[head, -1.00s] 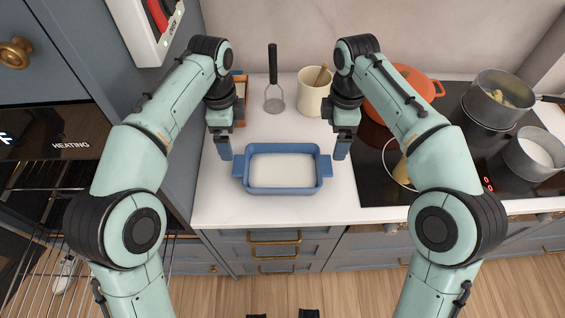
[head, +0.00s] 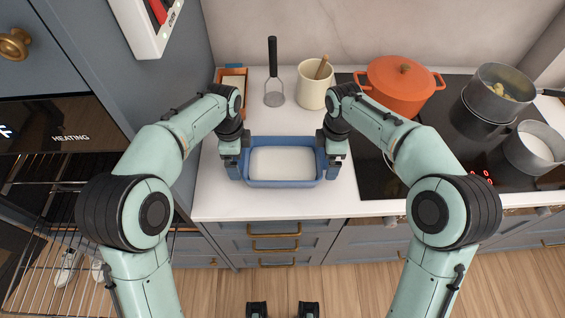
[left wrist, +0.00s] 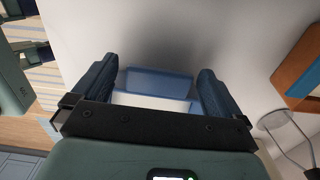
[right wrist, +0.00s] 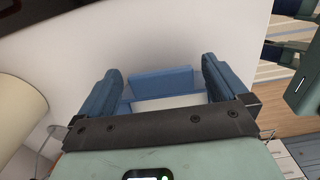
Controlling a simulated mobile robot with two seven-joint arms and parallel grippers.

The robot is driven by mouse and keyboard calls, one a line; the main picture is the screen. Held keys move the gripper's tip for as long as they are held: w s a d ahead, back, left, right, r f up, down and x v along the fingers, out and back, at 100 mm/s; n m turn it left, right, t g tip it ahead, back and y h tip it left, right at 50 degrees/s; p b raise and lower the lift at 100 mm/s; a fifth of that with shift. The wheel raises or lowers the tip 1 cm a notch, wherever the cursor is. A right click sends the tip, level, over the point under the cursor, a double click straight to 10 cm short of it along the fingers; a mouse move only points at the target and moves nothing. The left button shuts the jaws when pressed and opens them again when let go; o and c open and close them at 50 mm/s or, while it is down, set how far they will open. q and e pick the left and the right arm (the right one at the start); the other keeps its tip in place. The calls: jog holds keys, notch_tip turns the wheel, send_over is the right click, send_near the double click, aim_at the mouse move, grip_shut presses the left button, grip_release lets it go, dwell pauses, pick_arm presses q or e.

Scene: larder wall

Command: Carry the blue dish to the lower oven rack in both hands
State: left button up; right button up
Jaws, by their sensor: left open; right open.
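The blue dish (head: 283,184) is rectangular with a pale inside and stands level on the white counter. My left gripper (head: 234,173) is open at the dish's left end. My right gripper (head: 332,173) is open at its right end. Part of the dish shows between the open fingers in the left wrist view (left wrist: 158,84) and in the right wrist view (right wrist: 161,84). The end handles are largely hidden by the grippers, and I cannot tell whether the fingers touch them. Wire oven racks (head: 40,255) show at the left, below a panel reading HEATING.
Behind the dish are a masher (head: 273,90), a cream crock (head: 313,93) and an orange-brown box (head: 233,74). The hob at right holds an orange pot (head: 398,92) and grey pans (head: 498,88). White shoe-like shapes (head: 66,268) show through the rack wires.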

pick_arm(q)
jog(key=shift+f, duration=0.55)
pick_arm(e)
jog(key=shift+f, duration=0.55)
pick_arm(q)
jog(key=c, duration=1.8)
pick_arm(e)
jog(key=c, duration=1.8)
pick_arm(q)
grip_shut()
pick_arm(e)
grip_shut()
pick_arm(q)
jog(key=shift+r, duration=0.1)
pick_arm(e)
jog(key=shift+r, duration=0.1)
